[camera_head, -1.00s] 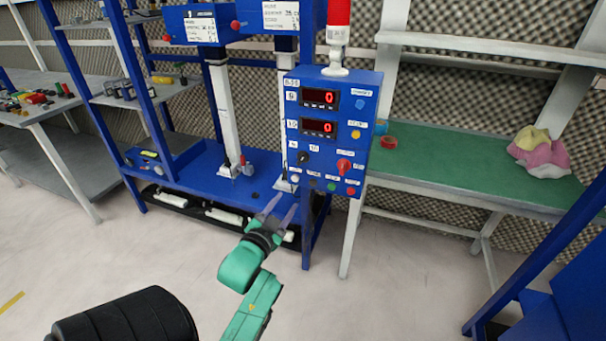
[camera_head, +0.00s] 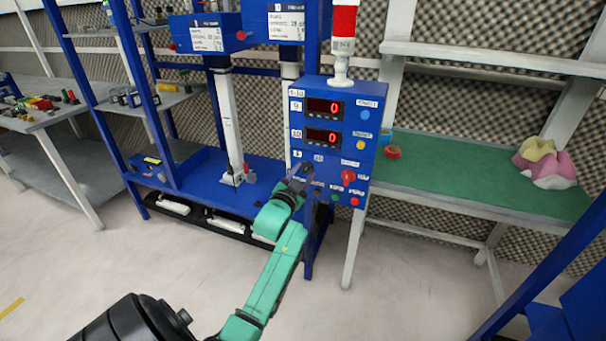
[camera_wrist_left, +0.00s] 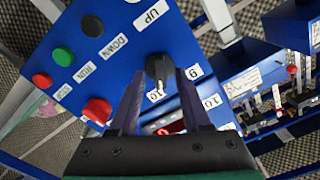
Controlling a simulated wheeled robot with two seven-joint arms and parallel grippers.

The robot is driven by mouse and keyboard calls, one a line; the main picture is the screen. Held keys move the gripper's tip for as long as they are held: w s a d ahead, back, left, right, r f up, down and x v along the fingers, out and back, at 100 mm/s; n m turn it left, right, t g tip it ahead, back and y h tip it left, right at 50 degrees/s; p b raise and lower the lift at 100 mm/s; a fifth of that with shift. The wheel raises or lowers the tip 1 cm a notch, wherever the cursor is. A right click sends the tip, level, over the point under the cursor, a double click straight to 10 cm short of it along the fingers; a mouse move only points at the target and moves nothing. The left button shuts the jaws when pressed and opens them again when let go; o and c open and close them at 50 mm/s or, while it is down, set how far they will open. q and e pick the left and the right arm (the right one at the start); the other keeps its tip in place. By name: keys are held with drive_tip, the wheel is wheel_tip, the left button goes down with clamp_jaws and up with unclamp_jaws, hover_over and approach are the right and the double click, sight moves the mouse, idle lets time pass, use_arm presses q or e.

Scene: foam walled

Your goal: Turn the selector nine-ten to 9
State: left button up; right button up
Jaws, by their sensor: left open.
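The selector nine-ten is a black knob (camera_wrist_left: 158,68) on the blue control box (camera_head: 355,98). In the left wrist view, a "9" label (camera_wrist_left: 195,72) and a "10" label (camera_wrist_left: 157,95) sit beside it. Its handle seems turned toward the 10, though the fingers crowd it. My left gripper (camera_wrist_left: 161,76) is open, with its fingertips on either side of the knob; I cannot tell whether they touch it. In the head view, my left gripper (camera_head: 298,177) is at the box's lower left and largely hides the knob. My right gripper is not in view.
A red knob (camera_head: 348,177) and several push buttons, including a green one (camera_head: 334,197), are near the selector. Two red displays (camera_head: 323,107) show 0. A green-topped table (camera_head: 450,165) stands right; a blue shelf rack stands left. The floor in front is clear.

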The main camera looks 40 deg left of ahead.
use_arm(q)
drive_tip(key=shift+c, duration=0.3)
clamp_jaws()
